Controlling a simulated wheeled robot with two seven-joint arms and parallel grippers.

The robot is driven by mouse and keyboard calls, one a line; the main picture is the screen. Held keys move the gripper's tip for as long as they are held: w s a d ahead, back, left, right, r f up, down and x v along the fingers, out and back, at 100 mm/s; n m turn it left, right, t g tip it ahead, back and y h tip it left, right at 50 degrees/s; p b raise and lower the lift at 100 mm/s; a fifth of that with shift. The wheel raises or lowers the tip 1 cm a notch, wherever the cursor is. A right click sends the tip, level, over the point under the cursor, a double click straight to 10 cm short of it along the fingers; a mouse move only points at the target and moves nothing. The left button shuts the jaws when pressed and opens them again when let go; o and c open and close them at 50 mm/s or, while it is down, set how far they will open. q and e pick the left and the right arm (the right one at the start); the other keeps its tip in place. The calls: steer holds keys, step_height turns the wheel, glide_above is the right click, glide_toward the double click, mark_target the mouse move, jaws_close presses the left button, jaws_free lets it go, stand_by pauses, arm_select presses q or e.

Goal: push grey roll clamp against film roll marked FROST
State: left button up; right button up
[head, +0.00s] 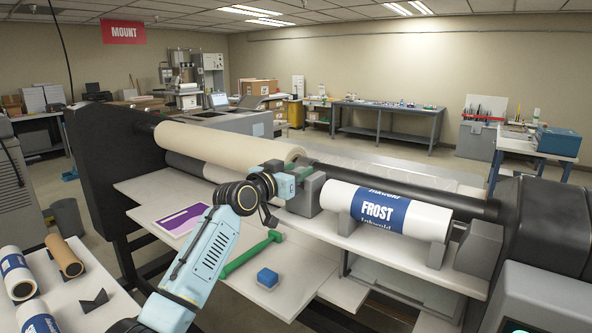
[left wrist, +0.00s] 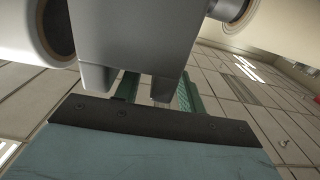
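The white film roll with the blue FROST label (head: 378,211) lies on a grey cradle on the machine's front shelf. A grey roll clamp (head: 304,195) stands at its left end; I cannot tell whether they touch. A similar grey block (head: 478,249) stands at its right end. My left gripper (head: 298,174) is at the left clamp. In the left wrist view, a grey block (left wrist: 130,40) stands in front of the dark green fingers (left wrist: 156,90). The fingers are apart, but their tips are hidden, so their grip is unclear. My right gripper is not in view.
A long beige roll (head: 220,144) spans the machine behind. A green-handled tool (head: 252,252), a blue block (head: 267,279) and a purple sheet (head: 185,220) lie on the lower shelf. More rolls (head: 66,256) lie on a table at left.

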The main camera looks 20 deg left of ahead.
arm_select(q)
steer(key=shift+w, duration=0.15)
jaws_close()
steer(key=shift+d, duration=0.15)
